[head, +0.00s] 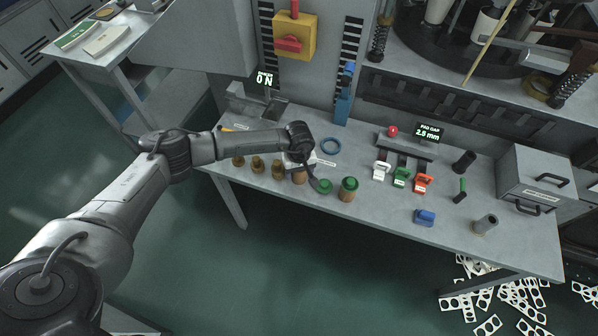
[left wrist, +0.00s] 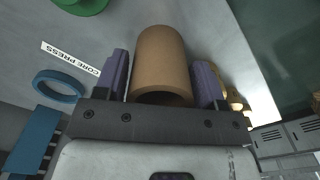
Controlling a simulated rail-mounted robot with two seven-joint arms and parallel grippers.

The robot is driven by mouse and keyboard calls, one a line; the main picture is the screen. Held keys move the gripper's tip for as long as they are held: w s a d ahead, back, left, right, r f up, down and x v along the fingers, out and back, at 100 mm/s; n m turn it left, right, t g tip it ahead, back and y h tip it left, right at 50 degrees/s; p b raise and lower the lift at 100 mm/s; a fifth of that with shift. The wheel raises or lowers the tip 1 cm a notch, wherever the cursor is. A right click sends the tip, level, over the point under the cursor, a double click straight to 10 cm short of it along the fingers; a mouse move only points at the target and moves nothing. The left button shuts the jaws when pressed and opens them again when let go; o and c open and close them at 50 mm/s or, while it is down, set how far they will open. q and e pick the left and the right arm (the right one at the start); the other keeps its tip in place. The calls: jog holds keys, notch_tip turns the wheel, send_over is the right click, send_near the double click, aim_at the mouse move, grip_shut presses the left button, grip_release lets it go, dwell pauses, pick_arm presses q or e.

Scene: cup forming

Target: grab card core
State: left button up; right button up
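The card core (left wrist: 160,60) is a plain brown tube. In the left wrist view it lies between the two purple-grey fingers of my left gripper (left wrist: 160,80), with its open end towards the palm. The fingers flank it closely; I cannot tell whether both touch it. In the head view the brown core (head: 299,177) shows at the bench's front edge, just below my left gripper (head: 301,166), and its upper part is hidden. My right gripper is in neither view.
Several brass-coloured pieces (head: 257,164) stand left of the core. A green-topped piece (head: 324,186) and a green-topped brown cylinder (head: 348,190) stand right.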

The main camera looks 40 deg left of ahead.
pick_arm(q)
jog(key=c, duration=0.6)
jog(key=shift+o, duration=0.2)
jog(key=shift+r, duration=0.15)
